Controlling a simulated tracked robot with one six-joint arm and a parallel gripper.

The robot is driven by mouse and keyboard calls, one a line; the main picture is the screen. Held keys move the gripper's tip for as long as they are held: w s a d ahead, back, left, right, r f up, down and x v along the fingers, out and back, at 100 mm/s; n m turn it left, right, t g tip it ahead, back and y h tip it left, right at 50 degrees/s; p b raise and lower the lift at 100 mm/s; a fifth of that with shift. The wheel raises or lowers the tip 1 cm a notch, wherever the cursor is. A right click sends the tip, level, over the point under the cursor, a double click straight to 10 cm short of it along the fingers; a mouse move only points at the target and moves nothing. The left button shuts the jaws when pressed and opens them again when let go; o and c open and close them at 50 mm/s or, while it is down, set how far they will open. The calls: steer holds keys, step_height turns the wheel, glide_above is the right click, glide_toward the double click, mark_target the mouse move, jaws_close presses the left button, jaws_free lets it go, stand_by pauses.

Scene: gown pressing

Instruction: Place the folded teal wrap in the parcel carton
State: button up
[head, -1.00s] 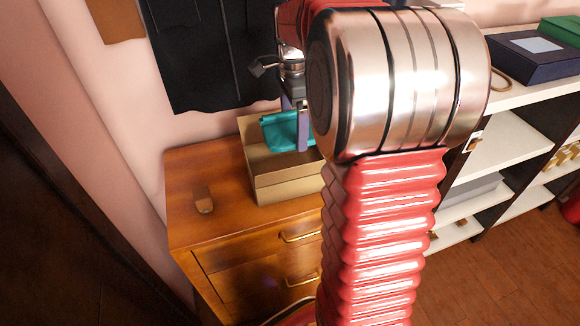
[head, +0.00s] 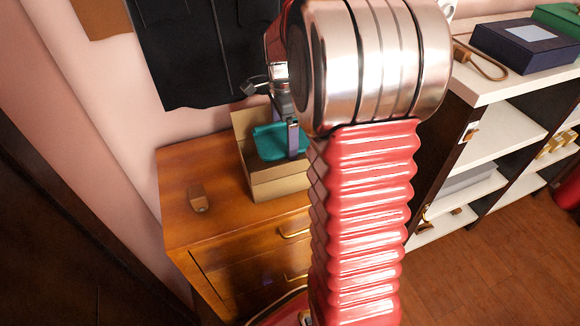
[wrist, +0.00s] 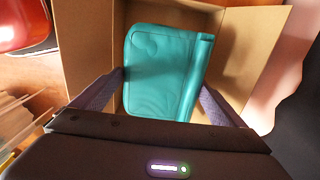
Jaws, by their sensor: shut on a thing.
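The folded teal wrap (head: 270,143) is a flat teal bundle with a rolled edge along one side. It also shows in the wrist view (wrist: 165,70), between the two fingers of my gripper (wrist: 165,95). My gripper (head: 292,140) is shut on the wrap and holds it at the open top of the parcel carton. The carton (head: 280,184) is a tan cardboard box standing on the wooden cabinet; its walls (wrist: 90,45) surround the wrap in the wrist view. I cannot tell whether the wrap touches the carton floor. My arm hides the carton's right side in the head view.
A small brown object (head: 198,198) lies on the wooden cabinet top (head: 180,175) left of the carton. Dark garments (head: 195,50) hang on the wall behind. A white shelf unit (head: 490,85) at the right bears a dark blue box (head: 525,45).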

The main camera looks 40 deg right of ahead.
steer(key=shift+f, duration=3.1)
steer(key=shift+f, duration=1.85)
steer(key=shift+f, duration=0.15)
steer(key=o, duration=0.8)
steer(key=shift+o, duration=0.2)
step_height(320, 180, up, 12)
steer(key=shift+r, duration=0.15)
